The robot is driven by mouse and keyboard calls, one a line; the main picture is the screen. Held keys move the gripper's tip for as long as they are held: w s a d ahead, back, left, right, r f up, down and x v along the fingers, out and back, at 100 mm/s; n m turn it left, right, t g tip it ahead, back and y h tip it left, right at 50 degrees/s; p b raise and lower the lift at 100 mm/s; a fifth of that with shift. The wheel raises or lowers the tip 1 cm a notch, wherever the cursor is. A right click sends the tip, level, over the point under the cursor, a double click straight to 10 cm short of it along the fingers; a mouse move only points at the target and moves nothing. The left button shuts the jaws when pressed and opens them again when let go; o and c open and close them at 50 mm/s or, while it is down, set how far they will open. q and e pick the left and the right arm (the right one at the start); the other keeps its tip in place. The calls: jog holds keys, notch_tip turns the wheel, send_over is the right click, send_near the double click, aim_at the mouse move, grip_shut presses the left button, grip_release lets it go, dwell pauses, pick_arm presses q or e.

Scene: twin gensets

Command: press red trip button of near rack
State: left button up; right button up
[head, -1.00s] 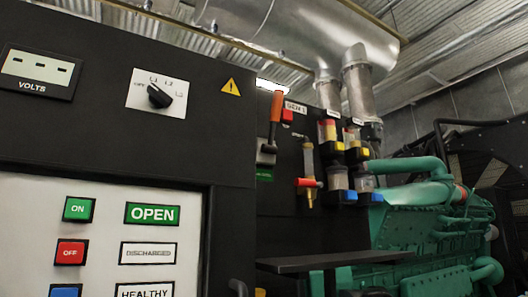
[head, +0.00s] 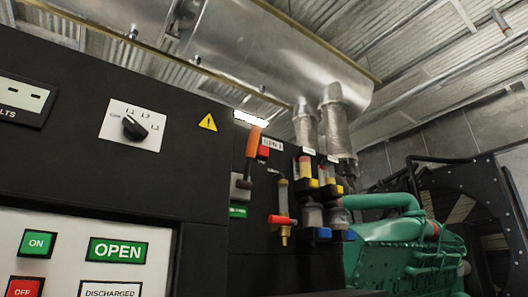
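A small red button (head: 263,152) sits on the black rack panel (head: 255,262) near the middle of the head view, just right of an orange lever handle (head: 253,142). Lettering below the button is too small to read surely. A white label (head: 273,143) is beside it, upper right. A larger red OFF button (head: 24,288) is on the white breaker panel (head: 60,225) at lower left, cut by the bottom edge. Neither of my grippers is in view.
A green ON button (head: 38,243) and a rotary switch (head: 134,128) are on the nearer black cabinet. Gauge glasses and a red-handled valve (head: 281,219) stick out from the rack. A green engine (head: 400,255) stands behind, at right.

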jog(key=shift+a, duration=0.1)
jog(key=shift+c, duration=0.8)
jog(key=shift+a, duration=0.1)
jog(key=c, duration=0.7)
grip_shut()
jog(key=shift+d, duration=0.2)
